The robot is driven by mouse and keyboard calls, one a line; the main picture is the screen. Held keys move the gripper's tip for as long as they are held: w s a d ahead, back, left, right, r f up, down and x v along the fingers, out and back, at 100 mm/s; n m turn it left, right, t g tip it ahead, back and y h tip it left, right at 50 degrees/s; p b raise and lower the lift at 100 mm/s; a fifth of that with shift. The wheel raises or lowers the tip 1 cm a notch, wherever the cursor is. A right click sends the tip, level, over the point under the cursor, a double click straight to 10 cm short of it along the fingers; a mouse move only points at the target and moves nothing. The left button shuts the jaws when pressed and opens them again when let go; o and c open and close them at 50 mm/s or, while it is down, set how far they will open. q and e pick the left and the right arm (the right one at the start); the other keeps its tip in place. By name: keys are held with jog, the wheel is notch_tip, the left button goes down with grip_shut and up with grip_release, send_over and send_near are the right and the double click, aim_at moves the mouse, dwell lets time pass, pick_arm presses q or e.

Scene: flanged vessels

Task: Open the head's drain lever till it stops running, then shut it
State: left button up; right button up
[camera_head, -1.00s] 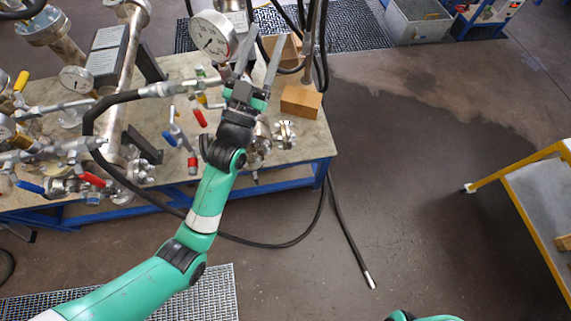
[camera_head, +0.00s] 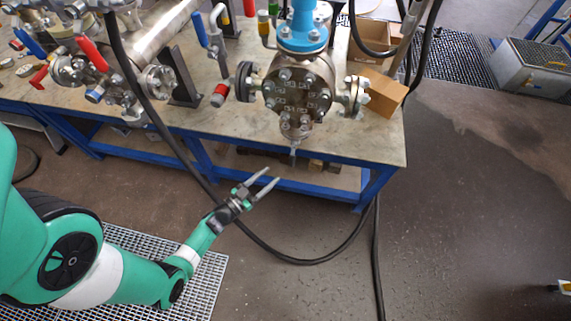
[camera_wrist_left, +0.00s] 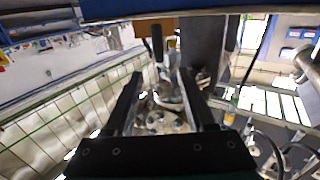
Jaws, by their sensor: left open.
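The flanged metal head (camera_head: 298,88) with a blue top stands at the bench's front edge in the head view. A narrow drain outlet (camera_head: 295,146) hangs from its underside, over the edge. My left gripper (camera_head: 267,181) is open and empty, in front of the bench and a little below the outlet, apart from it. In the left wrist view its two dark fingers (camera_wrist_left: 168,103) are spread, with blurred metal fittings (camera_wrist_left: 168,118) beyond and between them. I cannot tell which part is the drain lever.
A black hose (camera_head: 285,259) loops across the floor before the bench (camera_head: 370,148). A blue-handled valve (camera_head: 211,45) stands left of the head, a cardboard box (camera_head: 382,92) right of it. The floor looks wet with droplets. Open floor lies to the right.

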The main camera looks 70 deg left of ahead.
aim_at(291, 159)
pick_arm(q)
jog(key=b+x, duration=0.4)
jog(key=x, duration=0.7)
jog(key=shift+w+d, duration=0.1)
jog(key=shift+w, duration=0.1)
jog(key=shift+w+r, duration=0.1)
jog(key=shift+w, duration=0.2)
grip_shut()
dwell(0.7)
